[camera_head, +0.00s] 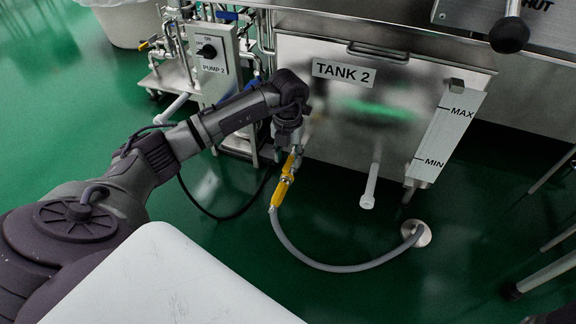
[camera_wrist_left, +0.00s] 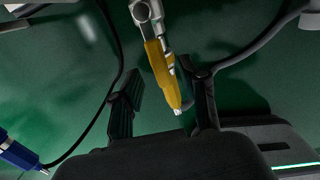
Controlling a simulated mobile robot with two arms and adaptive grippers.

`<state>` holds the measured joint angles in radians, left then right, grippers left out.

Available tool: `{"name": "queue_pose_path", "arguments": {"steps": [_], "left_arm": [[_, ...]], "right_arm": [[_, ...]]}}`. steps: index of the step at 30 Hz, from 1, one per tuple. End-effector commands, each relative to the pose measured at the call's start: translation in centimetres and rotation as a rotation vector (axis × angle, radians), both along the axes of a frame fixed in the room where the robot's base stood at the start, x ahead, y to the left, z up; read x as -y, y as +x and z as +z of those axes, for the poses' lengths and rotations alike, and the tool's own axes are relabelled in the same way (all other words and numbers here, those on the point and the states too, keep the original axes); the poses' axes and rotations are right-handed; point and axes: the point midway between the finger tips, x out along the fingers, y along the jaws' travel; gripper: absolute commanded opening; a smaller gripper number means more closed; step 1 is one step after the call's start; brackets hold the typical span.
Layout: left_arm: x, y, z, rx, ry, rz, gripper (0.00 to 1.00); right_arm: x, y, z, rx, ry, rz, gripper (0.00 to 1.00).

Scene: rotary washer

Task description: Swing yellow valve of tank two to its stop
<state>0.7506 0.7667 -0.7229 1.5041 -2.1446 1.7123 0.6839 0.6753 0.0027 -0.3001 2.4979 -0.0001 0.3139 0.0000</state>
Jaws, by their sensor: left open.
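Tank two (camera_head: 340,110) is a steel box with a "TANK 2" label (camera_head: 343,72) on its front. Its yellow valve (camera_head: 283,186) is below the front left side, with a grey hose running from its lower end. In the left wrist view, the long yellow handle (camera_wrist_left: 160,72) extends from a metal fitting at the top into the space between my fingers. My left gripper (camera_wrist_left: 163,102) is open, one finger on each side of the handle, with visible gaps. In the head view, my left wrist hides much of this gripper. My right gripper is out of view.
The grey hose (camera_head: 335,268) arcs over the green floor to a round drain (camera_head: 417,233). A white pipe (camera_head: 370,185) stands right of the valve. The Pump 2 box (camera_head: 213,58) and piping are at the left. A blue part (camera_wrist_left: 20,155) shows in the wrist view.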

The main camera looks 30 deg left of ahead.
Motion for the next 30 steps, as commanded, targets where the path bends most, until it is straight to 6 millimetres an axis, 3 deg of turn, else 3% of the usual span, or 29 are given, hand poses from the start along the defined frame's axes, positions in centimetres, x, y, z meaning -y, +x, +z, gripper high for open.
{"name": "queue_pose_path", "arguments": {"steps": [3, 13, 21, 30], "left_arm": [[0.01, 0.0, -1.11, 0.0, 0.0, 0.0, 0.44], [0.01, 0.01, -1.23, 0.001, 0.0, 0.0, 0.44], [0.02, 0.01, -1.23, 0.0, 0.0, 0.0, 0.0], [0.01, 0.01, -1.22, 0.0, 0.0, 0.0, 0.0]], "right_arm": [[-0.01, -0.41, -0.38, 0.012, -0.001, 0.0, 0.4], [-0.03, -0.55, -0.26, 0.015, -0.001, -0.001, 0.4], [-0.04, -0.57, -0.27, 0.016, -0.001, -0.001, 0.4], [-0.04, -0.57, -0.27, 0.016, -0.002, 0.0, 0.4]]}}
